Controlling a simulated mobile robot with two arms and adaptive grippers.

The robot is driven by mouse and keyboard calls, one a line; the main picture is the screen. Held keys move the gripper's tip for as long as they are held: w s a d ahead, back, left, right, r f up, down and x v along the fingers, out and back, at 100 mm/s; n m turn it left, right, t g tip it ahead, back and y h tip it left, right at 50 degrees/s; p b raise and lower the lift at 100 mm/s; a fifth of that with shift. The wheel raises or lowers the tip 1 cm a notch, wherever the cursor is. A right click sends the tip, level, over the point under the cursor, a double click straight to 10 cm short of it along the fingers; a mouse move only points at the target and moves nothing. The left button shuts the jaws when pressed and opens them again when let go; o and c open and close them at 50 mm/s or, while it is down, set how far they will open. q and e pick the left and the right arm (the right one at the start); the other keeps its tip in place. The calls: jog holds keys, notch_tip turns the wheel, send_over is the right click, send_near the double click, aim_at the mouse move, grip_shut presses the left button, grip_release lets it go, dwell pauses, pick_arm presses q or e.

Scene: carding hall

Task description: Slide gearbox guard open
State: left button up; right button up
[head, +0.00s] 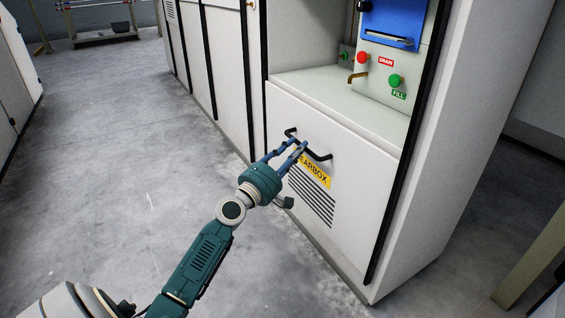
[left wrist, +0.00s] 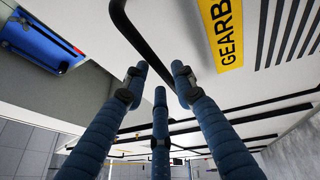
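The gearbox guard (head: 352,186) is a white front panel on the machine, with a yellow GEARBOX label (head: 312,172) and dark louvre slots. It sits flush in the cabinet. A black bar handle (head: 320,156) runs across its upper part. My left gripper (head: 294,145) has its blue fingers at the handle, partly covering the bar and the label. In the left wrist view the three fingers (left wrist: 160,80) are spread apart with nothing clasped. The handle (left wrist: 136,36) passes just beyond their tips; I cannot tell whether they touch. My right gripper is not in view.
Above the guard is a recessed shelf (head: 335,88) with a red DRAIN button (head: 362,57), a green FILL button (head: 395,81) and a blue panel (head: 394,18). A row of white cabinets (head: 225,60) extends behind. The grey floor (head: 110,150) at left is clear.

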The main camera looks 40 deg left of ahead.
pick_arm(q)
jog(key=s+f, duration=0.1)
jog(key=s, duration=0.7)
jog(key=shift+s+f, duration=0.3)
jog(key=shift+s, duration=0.05)
